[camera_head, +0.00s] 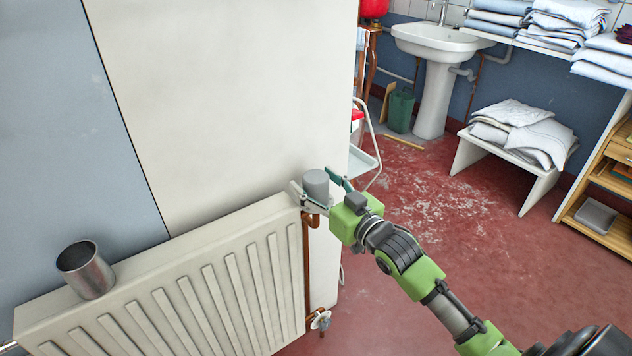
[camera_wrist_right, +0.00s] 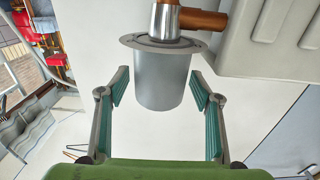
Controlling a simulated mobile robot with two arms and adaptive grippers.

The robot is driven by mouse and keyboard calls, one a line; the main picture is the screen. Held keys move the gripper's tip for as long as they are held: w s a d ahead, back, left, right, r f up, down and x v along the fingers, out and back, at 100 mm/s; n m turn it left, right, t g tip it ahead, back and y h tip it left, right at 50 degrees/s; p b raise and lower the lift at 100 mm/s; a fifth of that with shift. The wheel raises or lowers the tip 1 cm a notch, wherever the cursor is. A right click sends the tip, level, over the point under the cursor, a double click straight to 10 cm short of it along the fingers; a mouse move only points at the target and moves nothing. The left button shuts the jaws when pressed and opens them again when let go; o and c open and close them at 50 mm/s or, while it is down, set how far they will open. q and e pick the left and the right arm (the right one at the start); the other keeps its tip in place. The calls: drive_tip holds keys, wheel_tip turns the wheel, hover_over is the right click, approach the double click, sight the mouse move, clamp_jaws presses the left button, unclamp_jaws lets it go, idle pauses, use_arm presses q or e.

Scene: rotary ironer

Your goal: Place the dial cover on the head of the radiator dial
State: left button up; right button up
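The dial cover (camera_head: 316,184) is a plain grey cylinder at the radiator's right end. In the right wrist view the dial cover (camera_wrist_right: 162,83) has a wide rim against a silver valve fitting (camera_wrist_right: 176,22) on a copper pipe. It stands upright in line with the fitting. The head of the radiator dial is not visible and appears hidden inside the cover. My right gripper (camera_head: 312,181) has one finger on each side of the cover. In its wrist view the right gripper (camera_wrist_right: 160,92) is open, with gaps between the fingers and the cover. My left gripper is out of view.
The white radiator (camera_head: 190,285) stands against the wall, with a metal cup (camera_head: 88,270) on its left top. A copper pipe (camera_head: 306,265) runs down its right end. A white sink (camera_head: 437,45) and a low bench (camera_head: 508,165) stand behind. The red floor at right is mostly clear.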

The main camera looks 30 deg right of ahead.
drive_tip(key=shift+r, duration=0.2)
drive_tip(key=shift+s, duration=0.2)
drive_tip(key=s+d+p, duration=0.1)
drive_tip(key=s+d, duration=0.1)
drive_tip(key=s, duration=0.9)
drive_tip(key=s+a+f+m+g+h, duration=0.1)
drive_tip(key=s+f+g, duration=0.3)
drive_tip(key=f, duration=1)
drive_tip(key=s+a+f+g+h, duration=0.1)
drive_tip(key=s+f+g+h, duration=0.2)
drive_tip(key=f, duration=1.2)
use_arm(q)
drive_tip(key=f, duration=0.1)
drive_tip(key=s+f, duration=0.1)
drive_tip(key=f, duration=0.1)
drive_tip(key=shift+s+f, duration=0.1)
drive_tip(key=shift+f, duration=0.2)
use_arm(e)
drive_tip(key=s+a+f+g, duration=0.4)
drive_tip(key=s+a+f, duration=0.1)
drive_tip(key=s+f, duration=0.3)
drive_tip(key=s+a+f+n+g+y, duration=0.1)
drive_tip(key=s+a+f+g, duration=0.3)
drive_tip(key=s+f, duration=0.4)
drive_tip(key=shift+s+a+f+n+y, duration=0.2)
drive_tip(key=shift+a+n+y, duration=0.1)
drive_tip(key=shift+a, duration=0.1)
